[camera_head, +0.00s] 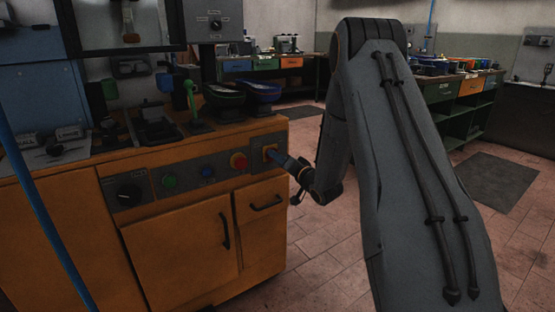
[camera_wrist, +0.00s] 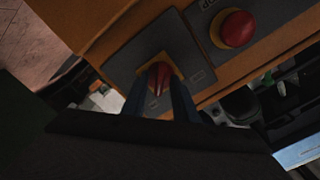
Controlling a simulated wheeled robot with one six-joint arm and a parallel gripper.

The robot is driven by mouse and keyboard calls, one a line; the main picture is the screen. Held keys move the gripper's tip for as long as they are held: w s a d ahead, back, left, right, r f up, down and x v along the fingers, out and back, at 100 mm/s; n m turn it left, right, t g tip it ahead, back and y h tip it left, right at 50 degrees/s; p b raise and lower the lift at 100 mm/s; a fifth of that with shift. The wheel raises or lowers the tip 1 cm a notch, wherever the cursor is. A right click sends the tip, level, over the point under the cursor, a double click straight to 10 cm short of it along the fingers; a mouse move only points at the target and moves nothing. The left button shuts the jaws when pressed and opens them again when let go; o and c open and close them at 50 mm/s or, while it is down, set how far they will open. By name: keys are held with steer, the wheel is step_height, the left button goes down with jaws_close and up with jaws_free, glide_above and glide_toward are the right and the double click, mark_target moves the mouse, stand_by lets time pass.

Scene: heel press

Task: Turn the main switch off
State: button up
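The main switch is a red handle (camera_wrist: 160,74) on a yellow square, set in a dark grey plate (camera_wrist: 189,62), in the wrist view. Small marks on the plate are too small to read.
A red mushroom button (camera_head: 238,161) sits left of the switch and also shows in the wrist view (camera_wrist: 237,29). Blue (camera_head: 207,171) and green (camera_head: 169,181) buttons and a black knob (camera_head: 129,195) are further left. Open tiled floor lies right of the cabinet.

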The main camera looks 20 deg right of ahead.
jaws_close()
steer(key=shift+n, duration=0.4)
steer(key=n, duration=1.7)
stand_by(0.3)
steer(key=shift+o, duration=0.9)
jaws_free()
